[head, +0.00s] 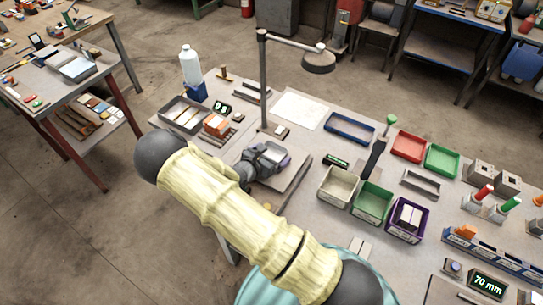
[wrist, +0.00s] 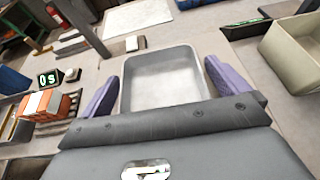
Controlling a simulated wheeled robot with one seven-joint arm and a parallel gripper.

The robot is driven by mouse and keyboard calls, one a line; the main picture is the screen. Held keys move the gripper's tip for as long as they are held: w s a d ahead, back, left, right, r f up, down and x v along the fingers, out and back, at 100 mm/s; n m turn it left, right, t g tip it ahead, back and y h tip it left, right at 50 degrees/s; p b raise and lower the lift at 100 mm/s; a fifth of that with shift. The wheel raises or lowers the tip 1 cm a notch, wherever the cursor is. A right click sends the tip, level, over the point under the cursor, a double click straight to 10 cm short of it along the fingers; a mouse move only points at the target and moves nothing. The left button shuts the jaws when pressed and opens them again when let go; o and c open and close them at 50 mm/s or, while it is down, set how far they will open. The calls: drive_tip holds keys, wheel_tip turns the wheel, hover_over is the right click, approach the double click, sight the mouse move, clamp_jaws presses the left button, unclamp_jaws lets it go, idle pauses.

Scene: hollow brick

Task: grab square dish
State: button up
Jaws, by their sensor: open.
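The square dish (wrist: 160,80) is a shallow pale grey tray with raised rims. In the wrist view it lies between the two purple fingers of my gripper (wrist: 171,66), with a visible gap on each side. The gripper is open and its dark palm hides the near edge of the dish. In the head view my gripper (head: 268,160) is low over the workbench (head: 318,200), and it mostly covers the dish (head: 271,153). I cannot tell the exact height of the fingertips against the rim.
A lamp post (head: 264,85) rises just behind the gripper. An orange-and-white block (wrist: 45,104) and a digital display (wrist: 48,77) stand to the left. A beige bin (head: 338,186) and a green bin (head: 372,203) stand to the right. A white sheet (head: 301,109) lies flat behind.

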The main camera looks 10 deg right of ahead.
drive_tip(key=c, duration=0.9)
drive_tip(key=shift+r, duration=0.15)
wheel_tip(320, 180, up, 10)
drive_tip(key=b, duration=0.2)
idle(0.3)
